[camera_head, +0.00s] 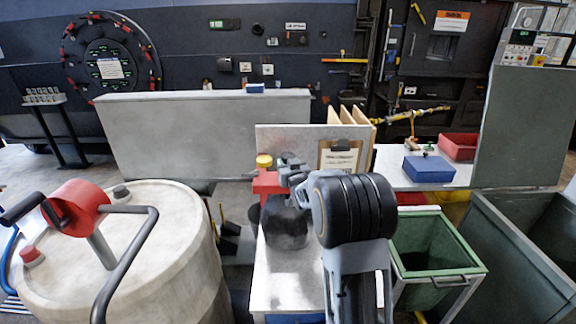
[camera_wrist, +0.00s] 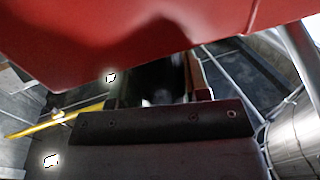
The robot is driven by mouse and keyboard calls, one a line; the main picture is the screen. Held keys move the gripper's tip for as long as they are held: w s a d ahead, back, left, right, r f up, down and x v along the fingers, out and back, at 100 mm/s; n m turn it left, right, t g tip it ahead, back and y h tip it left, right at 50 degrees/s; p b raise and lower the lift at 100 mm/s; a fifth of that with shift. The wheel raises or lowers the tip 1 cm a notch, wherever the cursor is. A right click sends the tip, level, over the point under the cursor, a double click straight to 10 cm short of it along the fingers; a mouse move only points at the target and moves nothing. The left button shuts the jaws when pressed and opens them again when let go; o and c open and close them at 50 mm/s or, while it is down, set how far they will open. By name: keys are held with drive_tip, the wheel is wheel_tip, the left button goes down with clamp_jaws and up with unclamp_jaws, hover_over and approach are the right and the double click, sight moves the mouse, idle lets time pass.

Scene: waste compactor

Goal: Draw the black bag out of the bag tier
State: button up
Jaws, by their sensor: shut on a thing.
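The black bag (camera_head: 286,230) is a dark, rounded bundle at the centre of the head view, just above or on a pale worktop. My gripper (camera_head: 286,196) is shut on its top. Just behind and left of it is the red body of what looks like the bag tier (camera_head: 266,182), with a yellow knob on top. My wrist partly covers this area, so I cannot tell whether the bag still touches the tier. In the wrist view a large red surface (camera_wrist: 130,35) fills the top, close to my gripper. Dark material shows beneath it, too unclear to identify.
The pale worktop (camera_head: 275,285) is clear in front of the bag. A large pale drum (camera_head: 150,255) with a red-headed handle stands at left. A green open bin (camera_head: 432,250) stands to the right. A blue box (camera_head: 430,169) and red tray (camera_head: 458,146) sit on the bench behind.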

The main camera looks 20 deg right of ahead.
clamp_jaws()
drive_tip(key=shift+r, duration=0.15)
drive_tip(key=shift+r+b, duration=0.25)
drive_tip(key=shift+b, duration=0.05)
drive_tip(key=shift+d, duration=0.2)
drive_tip(key=s+d, duration=0.5)
drive_tip(key=d, duration=0.6)
drive_tip(key=shift+d+p, duration=0.35)
drive_tip(key=shift+p, duration=0.05)
idle(0.8)
drive_tip(key=shift+f+b, duration=0.3)
drive_tip(key=shift+b, duration=0.15)
idle(0.5)
